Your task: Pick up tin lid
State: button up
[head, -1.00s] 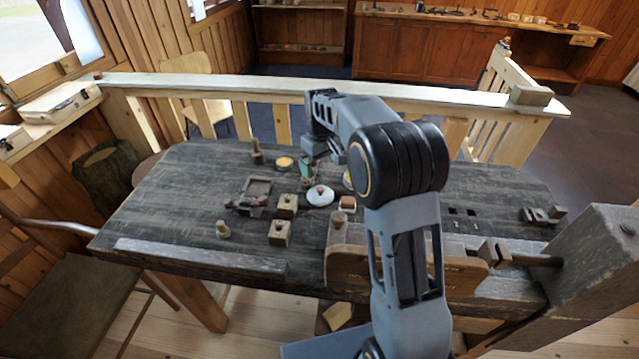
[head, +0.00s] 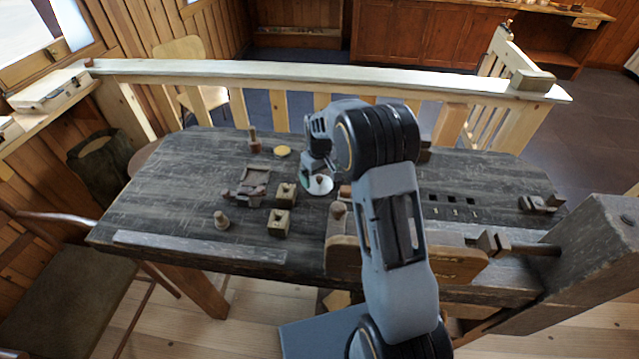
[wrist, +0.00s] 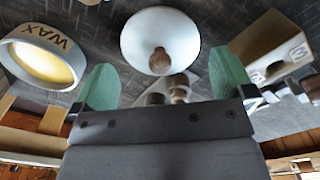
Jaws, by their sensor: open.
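The tin lid, a white round disc with a brown knob, lies on the dark workbench in the head view (head: 320,189). It is large at the top middle of the wrist view (wrist: 148,25). My gripper (head: 308,180) is low over the bench beside the lid and partly covers it in the head view. In the wrist view its two green fingers (wrist: 164,82) are apart with nothing between them, and the lid is just beyond the tips. I cannot tell whether a finger touches it.
An open tin of yellow wax marked WAX (wrist: 75,62) is at the left of the wrist view. A wooden block marked 3 (wrist: 270,45) is at the right. Wooden blocks (head: 281,224), a peg (head: 221,220) and a yellow disc (head: 283,151) stand around. The bench's left side is clear.

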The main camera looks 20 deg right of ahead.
jog(key=shift+f, duration=1.4)
jog(key=c, duration=0.6)
jog(key=shift+r, duration=0.15)
